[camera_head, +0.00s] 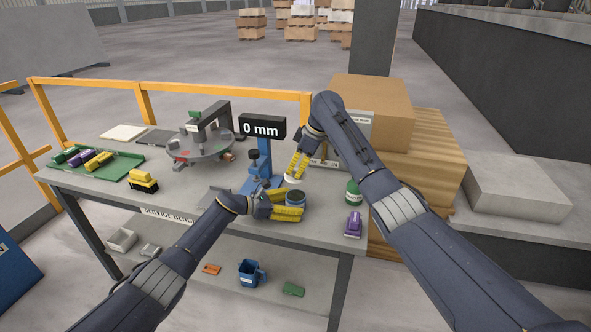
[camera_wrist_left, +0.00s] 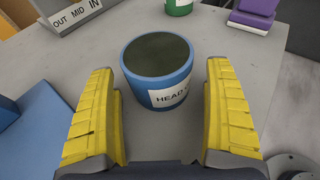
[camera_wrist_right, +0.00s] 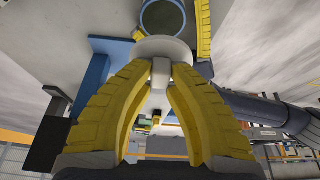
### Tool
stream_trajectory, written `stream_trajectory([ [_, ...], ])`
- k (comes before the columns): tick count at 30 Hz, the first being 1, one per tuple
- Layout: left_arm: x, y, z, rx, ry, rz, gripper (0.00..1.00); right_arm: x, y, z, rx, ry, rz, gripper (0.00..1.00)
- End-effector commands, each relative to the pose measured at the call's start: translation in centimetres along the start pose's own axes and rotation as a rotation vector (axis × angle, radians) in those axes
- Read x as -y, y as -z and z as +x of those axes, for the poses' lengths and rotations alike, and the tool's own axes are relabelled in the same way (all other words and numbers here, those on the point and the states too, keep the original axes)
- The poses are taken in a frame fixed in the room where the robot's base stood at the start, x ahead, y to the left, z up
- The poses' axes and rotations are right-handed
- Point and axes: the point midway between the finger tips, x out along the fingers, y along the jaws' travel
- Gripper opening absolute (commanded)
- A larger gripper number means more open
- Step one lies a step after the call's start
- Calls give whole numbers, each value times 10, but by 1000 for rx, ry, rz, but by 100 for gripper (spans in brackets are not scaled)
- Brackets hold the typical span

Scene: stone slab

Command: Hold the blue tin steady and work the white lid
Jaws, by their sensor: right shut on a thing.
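The blue tin (camera_head: 295,200) stands upright and uncovered on the bench, its dark greenish inside showing in the left wrist view (camera_wrist_left: 158,86). My left gripper (camera_head: 301,208) is open, its yellow fingers on either side of the tin; the left wrist view shows gaps between the fingers (camera_wrist_left: 163,72) and the tin wall. My right gripper (camera_wrist_right: 161,75) is shut on the knob of the white lid (camera_wrist_right: 164,47). The lid, also in the head view (camera_head: 290,179), is held up beside the tin, apart from it. The tin's rim shows beyond the lid in the right wrist view (camera_wrist_right: 163,18).
A blue stand with a "0 mm" display (camera_head: 262,129) is just behind left of the tin. A turntable fixture (camera_head: 205,145) and a green tray (camera_head: 96,163) fill the bench's left.

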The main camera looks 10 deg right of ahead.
Motion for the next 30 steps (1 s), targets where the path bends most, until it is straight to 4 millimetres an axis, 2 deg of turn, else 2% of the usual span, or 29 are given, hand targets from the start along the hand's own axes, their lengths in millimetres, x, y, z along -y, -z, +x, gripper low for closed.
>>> stream_trajectory([
  [8,0,-1,-1,1,0,1,86,0,0,0,0,0,0,0],
  [14,-2,0,-14,1,-2,2,86,0,0,0,0,0,0,0],
  [30,0,0,-95,-1,-1,1,86,0,0,0,0,0,0,0],
])
